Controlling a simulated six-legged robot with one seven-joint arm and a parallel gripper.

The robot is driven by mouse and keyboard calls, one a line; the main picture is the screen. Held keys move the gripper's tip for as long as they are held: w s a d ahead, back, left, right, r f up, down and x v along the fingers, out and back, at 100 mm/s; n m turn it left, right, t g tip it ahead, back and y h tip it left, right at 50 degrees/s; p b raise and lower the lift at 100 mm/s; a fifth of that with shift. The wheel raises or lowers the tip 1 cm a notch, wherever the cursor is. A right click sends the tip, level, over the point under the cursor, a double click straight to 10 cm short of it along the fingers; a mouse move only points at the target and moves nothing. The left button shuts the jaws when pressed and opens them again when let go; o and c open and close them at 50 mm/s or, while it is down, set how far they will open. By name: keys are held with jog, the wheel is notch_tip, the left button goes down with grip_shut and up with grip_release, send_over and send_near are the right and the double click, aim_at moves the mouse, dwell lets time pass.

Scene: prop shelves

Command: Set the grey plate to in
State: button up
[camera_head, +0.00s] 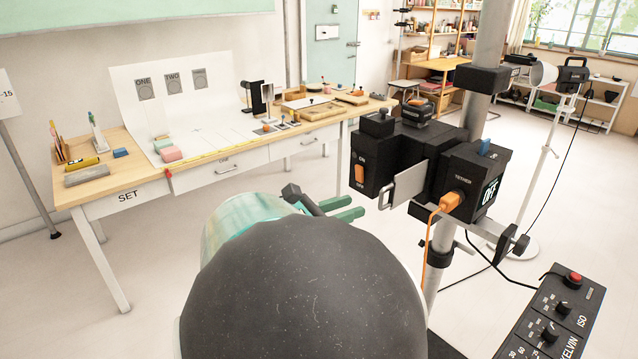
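The grey plate (408,184) is a small upright metal sheet at the front of a black device (428,150) on a pole. It stands out from the gap between the device's left block, which has an orange ON switch (360,173), and its right block, marked OFF. How far it reaches inside is hidden. My gripper (353,208) has two green fingers, apart with a narrow gap and nothing seen between them. It is left of and a little below the plate, pointing toward it without visible contact. My dark rounded arm link hides the gripper's base.
An orange plug and cable (450,202) hang at the device's front right. A control panel (555,320) with knobs and a red button is at lower right. A desk (100,190) marked SET, with props, stands at left. A lamp stand (540,165) is at right.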

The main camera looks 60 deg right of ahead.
send_near(407, 186)
jog(key=s, duration=0.1)
jog(key=s+d, duration=0.1)
jog(key=s+d+r, duration=0.1)
jog(key=shift+s, duration=0.1)
jog(key=shift+f, duration=0.1)
grip_shut()
